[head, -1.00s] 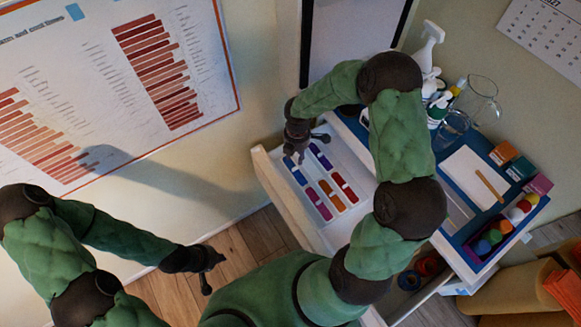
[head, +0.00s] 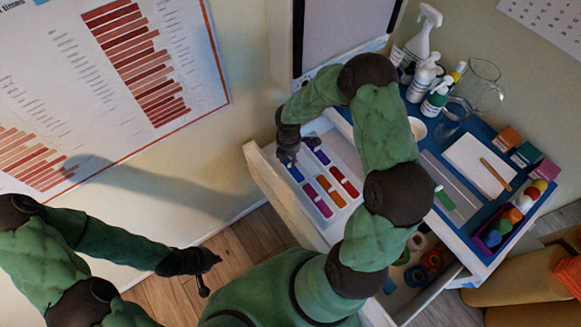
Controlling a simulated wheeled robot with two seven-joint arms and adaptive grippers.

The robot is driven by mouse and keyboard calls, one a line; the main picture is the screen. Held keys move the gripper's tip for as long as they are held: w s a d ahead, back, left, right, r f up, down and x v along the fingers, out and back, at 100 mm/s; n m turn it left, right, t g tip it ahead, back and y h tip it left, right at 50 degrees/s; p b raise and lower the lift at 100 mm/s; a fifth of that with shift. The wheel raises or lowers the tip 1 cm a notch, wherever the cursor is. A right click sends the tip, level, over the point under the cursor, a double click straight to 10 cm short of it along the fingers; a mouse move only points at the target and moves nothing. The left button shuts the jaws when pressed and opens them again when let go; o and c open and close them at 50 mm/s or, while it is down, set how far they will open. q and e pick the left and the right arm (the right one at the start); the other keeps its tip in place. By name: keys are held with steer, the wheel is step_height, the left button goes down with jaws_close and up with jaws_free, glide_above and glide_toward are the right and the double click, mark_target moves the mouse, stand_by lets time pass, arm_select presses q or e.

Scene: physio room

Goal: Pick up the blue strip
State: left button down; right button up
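The blue strip (head: 296,174) lies in the open white drawer, near its far left corner, partly hidden by my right gripper. My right gripper (head: 297,152) is over the far end of the drawer, just above the blue strip. Its fingers look spread and I see nothing between them. Whether it touches the strip I cannot tell. My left gripper (head: 210,274) is open and empty, over the floor left of the drawer.
The drawer (head: 262,170) also holds a violet strip (head: 321,157), magenta (head: 318,201), orange (head: 332,191) and red (head: 344,182) ones. The blue cart top (head: 428,160) carries spray bottles (head: 424,38), a glass jug (head: 482,85) and small boxes. A lower drawer (head: 440,288) holds rolls.

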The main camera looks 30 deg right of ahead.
mark_target(289, 165)
step_height(289, 165, down, 4)
steer(key=shift+f+b, duration=0.1)
steer(key=shift+b, duration=0.8)
steer(key=shift+s, duration=0.1)
steer(key=c, duration=0.7)
steer(key=shift+a, duration=0.1)
steer(key=shift+c, duration=0.2)
step_height(289, 165, up, 11)
steer(key=p, duration=0.5)
